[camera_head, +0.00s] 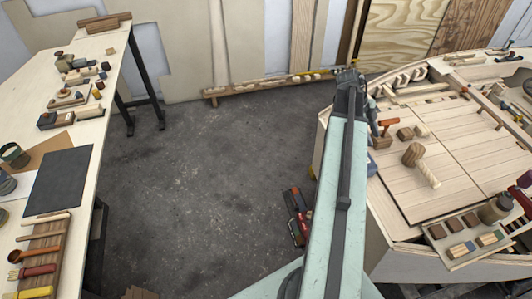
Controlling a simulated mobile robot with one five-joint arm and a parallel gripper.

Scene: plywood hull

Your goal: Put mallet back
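A wooden mallet (428,172) lies on the pale plank deck of the plywood hull (450,135) at the right. Its darker round head points up-left and its pale handle points down-right. My gripper (349,72) is at the far end of my raised pale green arm, left of the mallet and apart from it. The gripper is dark and small here, and I cannot tell whether it is open or shut. No object shows clearly in it.
An orange-topped tool (386,127) and small wood blocks (406,133) lie near the mallet. A tray (453,240) of blocks sits at the hull's near edge. A tool-covered workbench (88,165) stands left. Grey floor (190,180) between is mostly clear, with a red toolbox (298,215).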

